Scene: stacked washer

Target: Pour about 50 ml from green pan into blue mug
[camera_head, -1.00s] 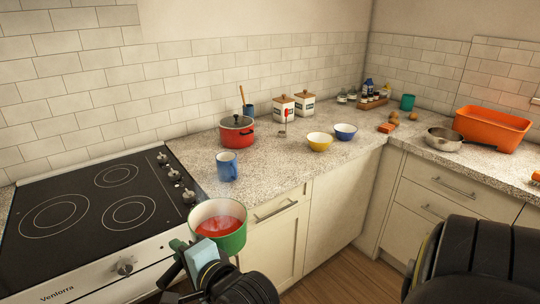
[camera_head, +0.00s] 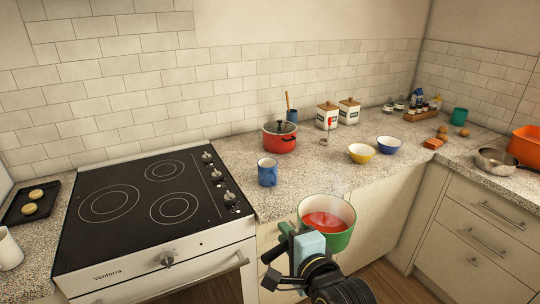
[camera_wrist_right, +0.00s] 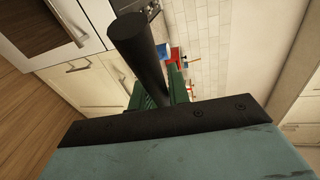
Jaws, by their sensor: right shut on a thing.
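The green pan (camera_head: 340,240), cream inside with steaming red liquid, is held in the air in front of the counter edge in the head view. It looks about level. My right gripper (camera_head: 300,246) is shut on its handle; the dark handle (camera_wrist_right: 140,50) also shows in the right wrist view. The blue mug (camera_head: 267,173) stands upright on the counter beside the stove, behind and left of the pan, apart from it. The mug's inside is too small to judge. My left gripper is not in view.
A red lidded pot (camera_head: 280,137) stands behind the mug. The black stove (camera_head: 150,205) is at left, with a tray (camera_head: 30,201) beyond. Counter around the mug is mostly clear.

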